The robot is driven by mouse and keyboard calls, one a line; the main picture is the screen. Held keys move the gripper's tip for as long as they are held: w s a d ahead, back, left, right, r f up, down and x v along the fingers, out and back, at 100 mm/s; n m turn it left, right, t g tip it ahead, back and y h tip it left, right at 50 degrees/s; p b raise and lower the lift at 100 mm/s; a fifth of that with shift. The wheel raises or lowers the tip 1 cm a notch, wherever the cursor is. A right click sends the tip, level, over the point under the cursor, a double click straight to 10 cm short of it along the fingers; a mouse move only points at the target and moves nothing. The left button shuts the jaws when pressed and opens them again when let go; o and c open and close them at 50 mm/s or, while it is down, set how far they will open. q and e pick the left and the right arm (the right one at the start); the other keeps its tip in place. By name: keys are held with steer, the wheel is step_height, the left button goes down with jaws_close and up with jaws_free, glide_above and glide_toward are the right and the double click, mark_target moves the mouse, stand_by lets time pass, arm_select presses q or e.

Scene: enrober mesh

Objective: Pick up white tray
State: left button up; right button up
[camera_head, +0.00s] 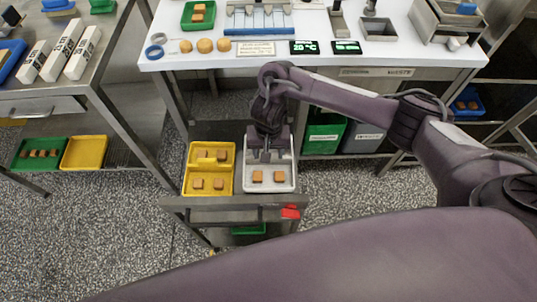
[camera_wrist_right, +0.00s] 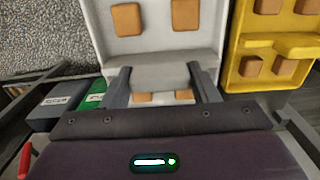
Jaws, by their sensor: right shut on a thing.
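The white tray (camera_head: 270,187) is at the right end of a small steel cart, beside a yellow tray. Two brown square pieces (camera_head: 268,176) lie in its near half. My right gripper (camera_head: 265,155) reaches down over its middle and hides much of its far half. In the right wrist view my right gripper (camera_wrist_right: 162,86) is shut on the raised bar across the middle of the white tray (camera_wrist_right: 155,42). Brown pieces show on both sides of the bar. I cannot tell whether the tray is lifted off the cart. My left gripper is not in view.
The yellow tray (camera_head: 208,169) with several brown pieces stands close on the left. The cart's front (camera_head: 225,204) has a red part (camera_head: 291,212). A white worktable (camera_head: 375,61) is behind, with green and grey bins (camera_head: 361,139) below. Speckled floor is open at right.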

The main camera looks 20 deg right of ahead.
steer(key=d+r+n+p, duration=0.1)
steer(key=d+r+p, duration=0.1)
steer(key=r, duration=1.4)
steer(key=d+r+n+p, duration=0.2)
steer(key=r+p, duration=0.3)
steer(key=r, duration=1.1)
steer(key=shift+w+d+n, duration=0.3)
steer(key=shift+w+d, duration=0.05)
steer(key=shift+d, duration=0.45)
